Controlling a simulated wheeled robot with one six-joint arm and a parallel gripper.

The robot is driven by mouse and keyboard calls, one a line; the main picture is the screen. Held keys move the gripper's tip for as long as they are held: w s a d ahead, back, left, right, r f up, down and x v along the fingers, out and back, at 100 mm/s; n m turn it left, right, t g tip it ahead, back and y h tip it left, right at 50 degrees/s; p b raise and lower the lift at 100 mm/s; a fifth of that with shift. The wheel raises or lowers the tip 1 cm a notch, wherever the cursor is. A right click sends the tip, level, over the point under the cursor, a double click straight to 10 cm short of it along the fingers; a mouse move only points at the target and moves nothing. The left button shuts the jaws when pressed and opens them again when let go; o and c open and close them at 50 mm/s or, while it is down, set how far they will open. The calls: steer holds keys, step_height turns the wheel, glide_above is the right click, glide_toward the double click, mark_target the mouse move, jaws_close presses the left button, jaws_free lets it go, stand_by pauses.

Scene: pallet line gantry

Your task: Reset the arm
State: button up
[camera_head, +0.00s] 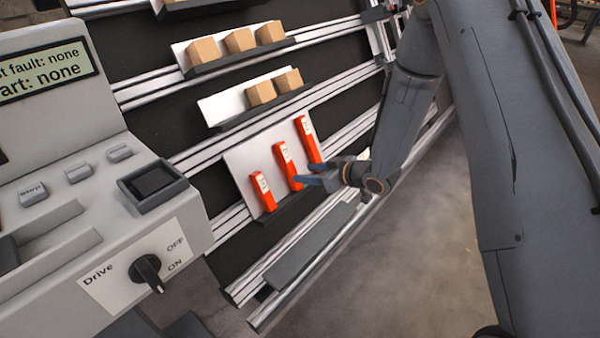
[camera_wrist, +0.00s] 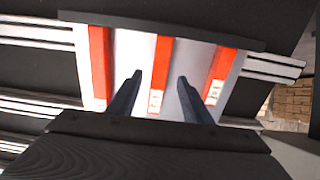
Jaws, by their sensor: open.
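My arm (camera_head: 405,120) reaches down from the upper right in the head view. My gripper (camera_head: 312,182) is in front of a white plate that holds three upright red bars. In the wrist view my gripper (camera_wrist: 158,88) is open, with its two dark fingers apart and a red bar (camera_wrist: 160,70) showing between them. The other red bars, a left one (camera_wrist: 100,65) and a right one (camera_wrist: 219,72), show outside the fingers. Nothing is visibly held. Contact between the fingers and the bars cannot be told.
A grey console (camera_head: 70,200) stands at the left, with a Drive knob (camera_head: 147,270) pointing towards ON and a screen reading "none". White shelves with small cardboard boxes (camera_head: 240,42) are on the rails above the bars. The floor (camera_head: 400,270) at lower right is clear.

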steer(key=shift+v, duration=0.85)
steer(key=s+d+r+m+g+h, duration=0.1)
steer(key=s+d+r+m+h, duration=0.2)
steer(key=d+r+h, duration=0.3)
steer(key=s+d+r+m+h, duration=0.2)
steer(key=s+d+r+h, duration=0.15)
steer(key=d+r, duration=0.4)
steer(key=s+d+r+m+g, duration=0.1)
steer(key=s+r+m+g, duration=0.15)
steer(key=s, duration=1.05)
steer(key=s+d+r+m+g, duration=0.1)
steer(key=s+r+m+g, duration=0.2)
steer(key=s, duration=0.9)
steer(key=d+r+g+p, duration=0.1)
steer(key=d+r+p, duration=0.2)
steer(key=p, duration=0.9)
step_height(320, 180, up, 3)
steer(key=shift+s+d+r, duration=0.15)
steer(key=shift+s+d, duration=0.25)
steer(key=shift+s, duration=0.1)
